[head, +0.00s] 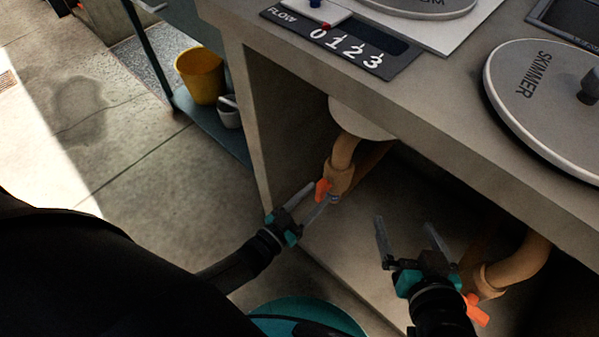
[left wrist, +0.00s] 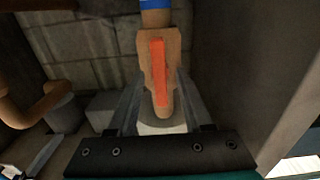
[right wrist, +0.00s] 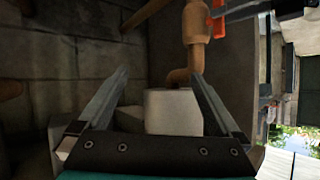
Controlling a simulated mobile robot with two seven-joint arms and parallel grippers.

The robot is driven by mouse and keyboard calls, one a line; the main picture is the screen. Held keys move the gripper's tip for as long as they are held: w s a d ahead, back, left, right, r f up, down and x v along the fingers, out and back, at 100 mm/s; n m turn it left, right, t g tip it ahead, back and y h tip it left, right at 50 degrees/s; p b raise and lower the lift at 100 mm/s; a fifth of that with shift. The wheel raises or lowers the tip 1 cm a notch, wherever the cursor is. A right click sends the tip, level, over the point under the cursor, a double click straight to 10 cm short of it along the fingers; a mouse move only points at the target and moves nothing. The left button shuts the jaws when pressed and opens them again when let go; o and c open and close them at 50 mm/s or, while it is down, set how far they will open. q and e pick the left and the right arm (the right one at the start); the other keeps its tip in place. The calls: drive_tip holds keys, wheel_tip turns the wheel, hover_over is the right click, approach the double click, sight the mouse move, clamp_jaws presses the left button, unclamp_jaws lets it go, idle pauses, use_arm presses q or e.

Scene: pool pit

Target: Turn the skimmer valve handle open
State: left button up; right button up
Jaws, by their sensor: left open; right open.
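An orange valve handle (head: 322,190) sits on a tan pipe fitting (head: 341,178) below the round white basin underside in the head view. In the left wrist view the orange handle (left wrist: 159,72) lies along the tan valve body, in line with the pipe. My left gripper (head: 319,193) is open, its fingers on either side of this valve; I cannot tell whether they touch it. A second orange handle (head: 476,311) is on the right pipe, partly behind my right arm. My right gripper (head: 403,222) is open and empty. No label on either valve is readable.
The counter above carries a lid marked SKIMMER (head: 545,110) and a FLOW plate (head: 340,45) with numbers. A yellow bucket (head: 200,76) stands on a shelf at the left. The pit's left side wall is close to my left gripper.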

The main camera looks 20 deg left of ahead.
use_arm(q)
drive_tip(key=p+v, duration=0.2)
drive_tip(key=v, duration=1.3)
drive_tip(key=shift+s+p, duration=0.2)
drive_tip(key=shift+p, duration=0.1)
use_arm(e)
drive_tip(key=s+d+g+h, duration=0.2)
drive_tip(key=s+d+g, duration=0.1)
drive_tip(key=d+g, duration=0.1)
drive_tip(key=shift+s+d+f+h, duration=0.15)
drive_tip(key=shift+d+f+h, duration=0.15)
drive_tip(key=shift+d, duration=0.4)
use_arm(q)
drive_tip(key=shift+w, duration=0.15)
use_arm(e)
drive_tip(key=shift+r, duration=0.1)
